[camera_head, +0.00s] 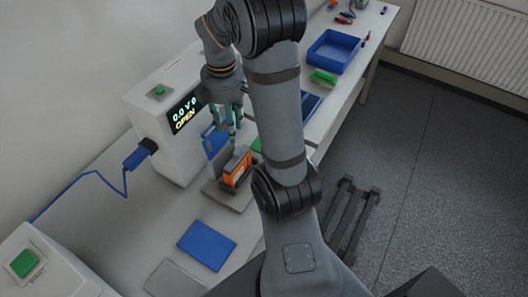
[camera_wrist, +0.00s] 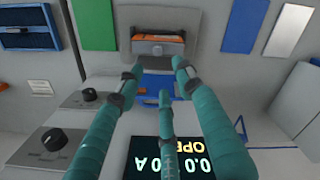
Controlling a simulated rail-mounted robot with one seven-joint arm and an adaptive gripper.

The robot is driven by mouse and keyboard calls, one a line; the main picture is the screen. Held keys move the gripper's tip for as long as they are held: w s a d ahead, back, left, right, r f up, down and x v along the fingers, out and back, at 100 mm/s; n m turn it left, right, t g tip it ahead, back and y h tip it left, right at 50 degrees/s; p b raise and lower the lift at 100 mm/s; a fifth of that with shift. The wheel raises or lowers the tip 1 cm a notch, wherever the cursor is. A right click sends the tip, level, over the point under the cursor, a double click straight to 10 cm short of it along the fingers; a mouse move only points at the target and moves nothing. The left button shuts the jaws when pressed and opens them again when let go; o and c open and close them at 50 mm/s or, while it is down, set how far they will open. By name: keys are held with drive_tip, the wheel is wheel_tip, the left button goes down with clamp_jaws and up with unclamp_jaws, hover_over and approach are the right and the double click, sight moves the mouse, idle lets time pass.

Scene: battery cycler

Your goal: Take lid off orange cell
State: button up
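The orange cell (camera_head: 237,168) stands in a grey holder (camera_head: 226,194) on the bench, in front of the white cycler (camera_head: 176,150). It also shows at the top middle of the wrist view (camera_wrist: 158,37), with a grey strip along it. I cannot make out a separate lid. My gripper (camera_head: 231,134) has teal fingers and hangs above and behind the cell, close to the cycler's front. In the wrist view the fingers (camera_wrist: 155,76) are spread apart, with nothing held. A blue part (camera_wrist: 160,86) shows beyond and between them; I cannot tell whether they touch it.
The cycler's display (camera_head: 185,115) reads OPEN. A blue plate (camera_head: 207,245) and a grey plate (camera_head: 174,280) lie nearer on the bench. A blue tray (camera_head: 334,51) stands farther along. A blue cable plug (camera_head: 137,157) sits at the cycler's left side. My arm hides part of the bench.

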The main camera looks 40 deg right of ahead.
hover_over(236, 152)
drive_tip(key=f, duration=0.5)
drive_tip(key=shift+w+a, duration=0.15)
drive_tip(key=shift+a, duration=0.15)
drive_tip(key=shift+s+d+f+p, duration=0.15)
drive_tip(key=shift+f+p, duration=0.15)
drive_tip(key=shift+f, duration=1.05)
drive_tip(key=shift+s+d+f+p, duration=0.15)
drive_tip(key=shift+f+p, duration=0.1)
drive_tip(key=shift+f, duration=1.1)
drive_tip(key=shift+w, duration=0.1)
clamp_jaws()
